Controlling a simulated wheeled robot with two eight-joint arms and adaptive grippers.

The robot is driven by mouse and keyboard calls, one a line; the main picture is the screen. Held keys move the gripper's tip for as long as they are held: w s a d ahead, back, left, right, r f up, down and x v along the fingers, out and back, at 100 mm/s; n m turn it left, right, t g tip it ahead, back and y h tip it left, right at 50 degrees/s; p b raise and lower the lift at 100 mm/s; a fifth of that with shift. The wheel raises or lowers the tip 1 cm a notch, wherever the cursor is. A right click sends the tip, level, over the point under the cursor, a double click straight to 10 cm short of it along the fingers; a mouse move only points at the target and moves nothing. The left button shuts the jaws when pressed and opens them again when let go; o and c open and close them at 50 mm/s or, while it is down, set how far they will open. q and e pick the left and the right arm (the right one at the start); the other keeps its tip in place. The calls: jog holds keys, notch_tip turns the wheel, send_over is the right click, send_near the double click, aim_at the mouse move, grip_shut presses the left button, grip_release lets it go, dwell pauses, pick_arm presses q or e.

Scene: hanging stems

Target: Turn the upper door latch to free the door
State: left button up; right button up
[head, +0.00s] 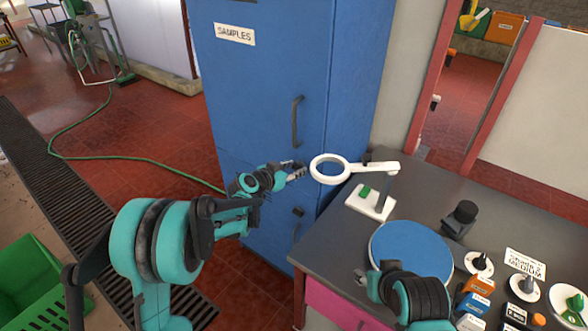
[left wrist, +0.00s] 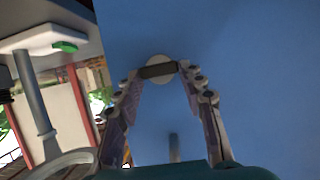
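The tall blue cabinet door (head: 260,80) carries a SAMPLES label and a dark vertical handle (head: 297,121). The upper latch (left wrist: 157,70) shows in the left wrist view as a pale round disc with a dark bar lying almost level, slightly tilted. In the head view it is mostly hidden by my left gripper (head: 299,171), which is at the door below the handle. In the left wrist view my left gripper (left wrist: 157,72) has its fingers apart, one tip beside each end of the bar. I cannot tell whether they touch it.
A lower dark latch (head: 298,212) sits further down the cabinet. A white ring magnifier (head: 330,169) on a stand is close right of my left gripper. The grey table (head: 330,240) holds a blue round plate (head: 411,250) and several small boxes and stoppers.

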dwell(0.3)
pick_arm(q)
jog(key=n, duration=0.1)
jog(key=n+g+h+b, duration=0.1)
jog(key=shift+w+a+f+n+h, duration=0.2)
jog(key=shift+a+n+h, duration=0.1)
jog(key=shift+n, duration=0.1)
jog(key=n+h, duration=0.1)
jog(key=n+h+b, duration=0.1)
jog(key=n, duration=0.1)
jog(key=shift+w+a+f+g+b, duration=0.15)
jog(key=shift+g+b, duration=0.15)
jog(key=shift+g, duration=0.1)
jog(key=n, duration=0.1)
jog(key=n+h+b, duration=0.2)
jog(key=n, duration=0.1)
jog(key=shift+w+a+f, duration=0.1)
jog(key=shift+a+f, duration=0.1)
jog(key=shift+f, duration=0.1)
jog(key=shift+f+n+h+b, duration=0.15)
jog(key=shift+n+h+b, duration=0.8)
jog(key=shift+n, duration=0.85)
jog(key=o, duration=1.2)
jog(key=shift+c, duration=0.2)
